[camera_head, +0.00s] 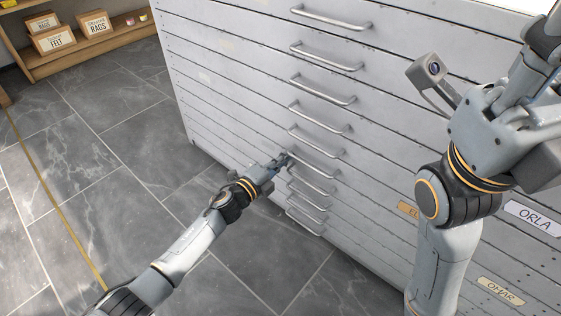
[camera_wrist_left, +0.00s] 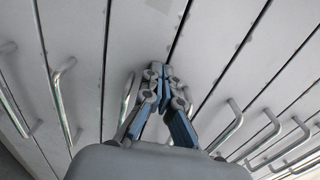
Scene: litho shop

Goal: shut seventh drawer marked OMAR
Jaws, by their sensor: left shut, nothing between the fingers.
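The grey drawer cabinet (camera_head: 370,150) fills the middle and right of the head view, with a column of metal bar handles. A tan label reading OMAR (camera_head: 500,291) is low on its right side; I cannot tell for sure which handle shares its drawer. My left gripper (camera_head: 283,160) is at the cabinet front, by the left end of a lower handle (camera_head: 312,168). In the left wrist view its fingertips (camera_wrist_left: 162,70) are together and empty, close to the drawer fronts, between handles; contact is unclear. My right arm rises at the right, its fingers not clearly visible.
Other labels include a white one reading ORLA (camera_head: 533,217) and a tan one partly hidden by my right arm (camera_head: 408,208). A wooden shelf (camera_head: 90,50) with boxes stands at the back left. The tiled floor (camera_head: 100,160) left of the cabinet is clear.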

